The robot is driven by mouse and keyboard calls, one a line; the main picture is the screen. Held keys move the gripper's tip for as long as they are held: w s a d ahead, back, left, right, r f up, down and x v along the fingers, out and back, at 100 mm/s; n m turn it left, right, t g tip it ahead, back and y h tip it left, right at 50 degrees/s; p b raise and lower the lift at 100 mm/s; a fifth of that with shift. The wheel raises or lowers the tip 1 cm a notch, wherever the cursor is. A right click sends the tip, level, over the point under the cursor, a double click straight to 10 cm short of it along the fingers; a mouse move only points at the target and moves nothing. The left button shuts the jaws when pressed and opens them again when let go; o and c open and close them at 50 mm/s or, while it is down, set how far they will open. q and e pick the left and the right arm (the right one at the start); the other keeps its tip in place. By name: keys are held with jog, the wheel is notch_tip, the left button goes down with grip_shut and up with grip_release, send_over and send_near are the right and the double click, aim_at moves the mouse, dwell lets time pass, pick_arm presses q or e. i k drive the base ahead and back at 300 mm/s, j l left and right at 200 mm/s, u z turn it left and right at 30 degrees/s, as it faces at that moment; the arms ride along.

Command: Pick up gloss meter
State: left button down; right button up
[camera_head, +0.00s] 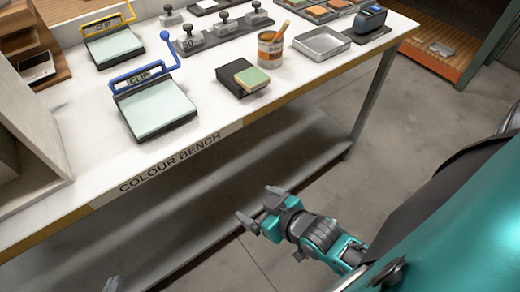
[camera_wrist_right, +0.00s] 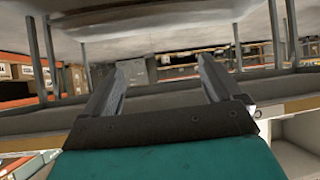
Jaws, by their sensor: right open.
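The gloss meter looks to be the small dark blue-black device (camera_head: 370,19) at the back right of the white bench (camera_head: 75,150). It sits upright on a dark base near the bench's right end. My right gripper (camera_head: 257,211) is open and empty, in front of the bench and below its top, well apart from the device. The right wrist view shows its two fingers (camera_wrist_right: 163,82) spread with nothing between them.
Left of the device stand a metal tray (camera_head: 322,44), an open can (camera_head: 270,50) with a stick and a dark block with a green top (camera_head: 243,77). Two clip boards (camera_head: 155,108) (camera_head: 114,47) and several weights (camera_head: 223,25) lie further left. A lower shelf (camera_head: 230,185) runs under the bench.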

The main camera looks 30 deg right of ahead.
aim_at(367, 21)
jog(key=z, duration=1.8)
jog(key=i+l+u, duration=0.1)
jog(key=u, duration=0.95)
jog(key=l+u, duration=0.75)
jog(key=k+l+u, duration=0.15)
jog(key=l, duration=0.35)
jog(key=l+u, duration=0.15)
jog(key=l, duration=0.4)
